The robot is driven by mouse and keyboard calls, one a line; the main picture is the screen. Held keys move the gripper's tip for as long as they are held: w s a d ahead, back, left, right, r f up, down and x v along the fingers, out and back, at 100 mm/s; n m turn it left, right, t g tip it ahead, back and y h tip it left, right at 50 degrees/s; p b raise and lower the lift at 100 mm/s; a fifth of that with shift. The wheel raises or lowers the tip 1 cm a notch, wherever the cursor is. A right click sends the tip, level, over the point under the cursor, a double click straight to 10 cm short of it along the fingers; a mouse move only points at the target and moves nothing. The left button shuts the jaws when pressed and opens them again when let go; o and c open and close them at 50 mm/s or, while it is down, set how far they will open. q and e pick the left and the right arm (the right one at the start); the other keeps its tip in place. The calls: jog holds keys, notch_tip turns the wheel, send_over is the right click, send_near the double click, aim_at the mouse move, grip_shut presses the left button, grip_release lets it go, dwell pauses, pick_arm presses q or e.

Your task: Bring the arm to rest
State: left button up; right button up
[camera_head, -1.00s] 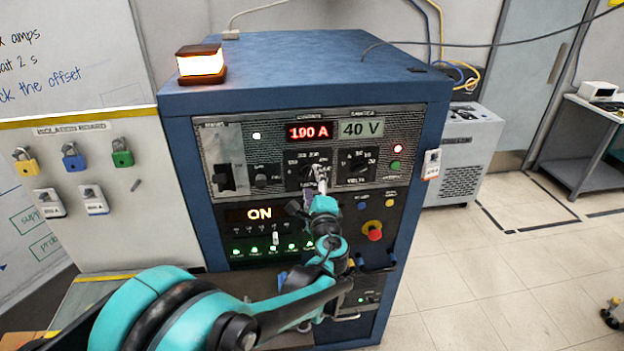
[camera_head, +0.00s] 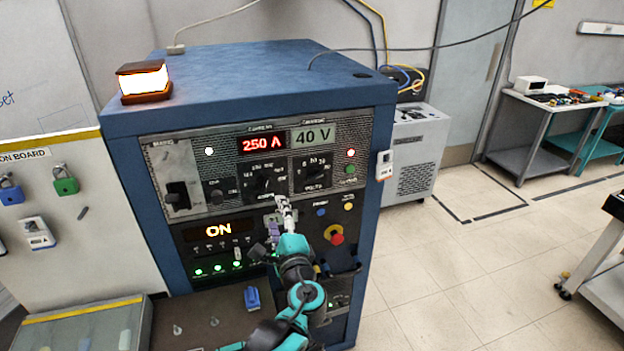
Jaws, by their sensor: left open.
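My left arm comes in from the bottom, with its left gripper (camera_head: 283,207) in front of the blue power cabinet (camera_head: 122,148). The gripper is open and empty, just below the current knob (camera_head: 263,182); the exact gap to the panel is hard to tell. The red display (camera_head: 262,144) reads 250 A and the green display (camera_head: 312,136) reads 40 V. A lit ON sign (camera_head: 218,230) is at the gripper's left. My right gripper is out of view.
A red emergency button (camera_head: 336,238) sits right of the gripper. A lit amber lamp (camera_head: 143,80) stands on the cabinet. A grey unit (camera_head: 420,150) stands behind at the right. A lockout board with padlocks (camera_head: 64,180) is at left. The floor at right is mostly open.

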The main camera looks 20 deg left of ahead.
pick_arm(q)
jog(key=shift+s+f, duration=0.1)
jog(key=s+a+f+n+g+h+b, duration=0.15)
jog(key=s+f+n+g+h, duration=0.35)
jog(key=s+f+n, duration=0.5)
jog(key=s+d+f+n+g+h+b, duration=0.1)
jog(key=s+d+f+n+g+h, duration=0.2)
jog(key=s+d, duration=0.6)
notch_tip(320, 180, down, 3)
jog(key=shift+s+d+r+n+h, duration=0.15)
jog(key=shift+d+n+h, duration=0.05)
jog(key=shift+n+h, duration=0.75)
